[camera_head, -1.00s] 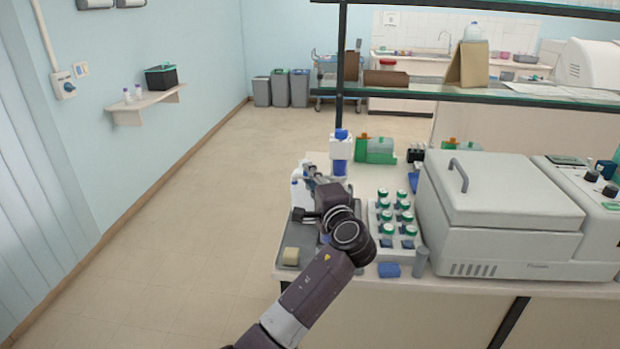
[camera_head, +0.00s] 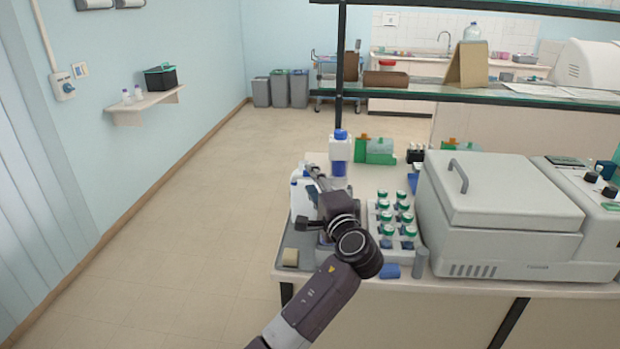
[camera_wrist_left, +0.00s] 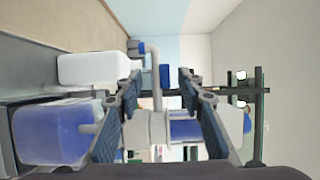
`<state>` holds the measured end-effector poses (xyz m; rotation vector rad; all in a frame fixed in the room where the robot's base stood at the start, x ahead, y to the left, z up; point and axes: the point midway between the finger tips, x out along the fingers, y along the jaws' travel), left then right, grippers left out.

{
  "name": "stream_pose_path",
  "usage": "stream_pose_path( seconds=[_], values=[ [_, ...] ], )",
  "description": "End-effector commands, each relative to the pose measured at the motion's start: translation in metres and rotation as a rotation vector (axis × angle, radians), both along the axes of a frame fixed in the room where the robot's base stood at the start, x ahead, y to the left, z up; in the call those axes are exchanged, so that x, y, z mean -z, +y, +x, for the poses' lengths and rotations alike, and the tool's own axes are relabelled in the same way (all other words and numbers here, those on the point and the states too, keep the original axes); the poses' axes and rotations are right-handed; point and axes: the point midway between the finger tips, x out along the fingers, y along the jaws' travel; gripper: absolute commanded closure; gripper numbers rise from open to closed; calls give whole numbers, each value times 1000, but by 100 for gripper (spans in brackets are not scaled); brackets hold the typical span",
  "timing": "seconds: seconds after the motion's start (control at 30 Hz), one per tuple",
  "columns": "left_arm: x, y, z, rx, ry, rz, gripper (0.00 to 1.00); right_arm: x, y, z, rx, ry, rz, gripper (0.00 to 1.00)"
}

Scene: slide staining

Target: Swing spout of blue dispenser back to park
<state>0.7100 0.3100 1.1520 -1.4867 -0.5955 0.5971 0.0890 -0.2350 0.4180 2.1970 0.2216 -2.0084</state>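In the left wrist view, which is turned sideways, a dispenser bottle with blue contents (camera_wrist_left: 52,132) is at the lower left. Its pale collar (camera_wrist_left: 148,130) and thin spout (camera_wrist_left: 156,85) show between the fingers of my left gripper (camera_wrist_left: 160,95). In the head view my left gripper (camera_head: 314,174) is above the bench's left end, and my arm hides most of the dispenser. My right gripper is not in view.
A white bottle (camera_wrist_left: 92,68) stands beside the dispenser. A blue-capped bottle (camera_head: 340,150) stands farther back. Green-capped vials in a rack (camera_head: 372,228) and a large grey machine (camera_head: 505,205) are to the right. Open floor (camera_head: 180,240) lies left of the bench.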

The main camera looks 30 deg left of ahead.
Motion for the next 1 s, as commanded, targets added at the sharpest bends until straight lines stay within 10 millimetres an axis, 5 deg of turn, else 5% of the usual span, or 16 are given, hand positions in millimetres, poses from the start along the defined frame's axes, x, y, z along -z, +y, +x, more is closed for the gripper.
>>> stream_pose_path(
  seconds=[0.4,1.0],
  values=[
    [1,-57,-59,0,1,-3,65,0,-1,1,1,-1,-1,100],
    [1,-65,-68,-1,1,-1,65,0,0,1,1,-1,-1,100]
  ],
)
